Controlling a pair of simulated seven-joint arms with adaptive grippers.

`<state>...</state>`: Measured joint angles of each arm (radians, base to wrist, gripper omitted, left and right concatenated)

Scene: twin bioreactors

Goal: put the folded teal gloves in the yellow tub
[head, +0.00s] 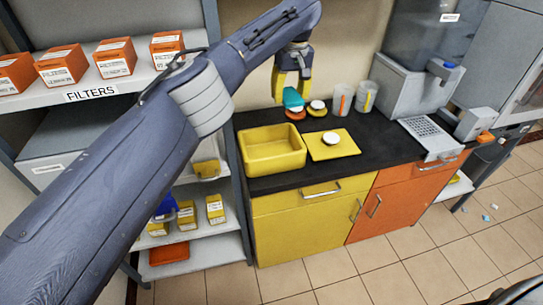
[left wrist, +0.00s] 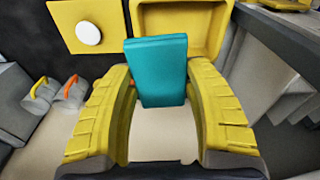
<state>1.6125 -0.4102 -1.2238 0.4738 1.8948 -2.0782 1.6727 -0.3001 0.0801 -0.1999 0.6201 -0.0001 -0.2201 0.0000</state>
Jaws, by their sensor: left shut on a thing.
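The folded teal gloves (head: 292,99) are a flat teal block held in my left gripper (head: 291,88), above the black counter. In the left wrist view the gloves (left wrist: 158,70) stand between the two yellow fingers of the gripper (left wrist: 160,75), which is shut on them. The yellow tub (head: 272,165) is an open rectangular box on the left end of the counter. In the head view the gloves appear above and behind the tub's back right corner. In the left wrist view the tub (left wrist: 181,52) lies beyond the gloves, which hide part of it. My right gripper is not in view.
A yellow square mat (head: 320,152) with a white disc (head: 331,138) lies right of the tub. Orange and yellow round pieces with white tops (head: 317,107) sit behind, with two mugs (head: 341,99). A dispenser (head: 425,80) stands right. Shelves with filter boxes (head: 115,58) are left.

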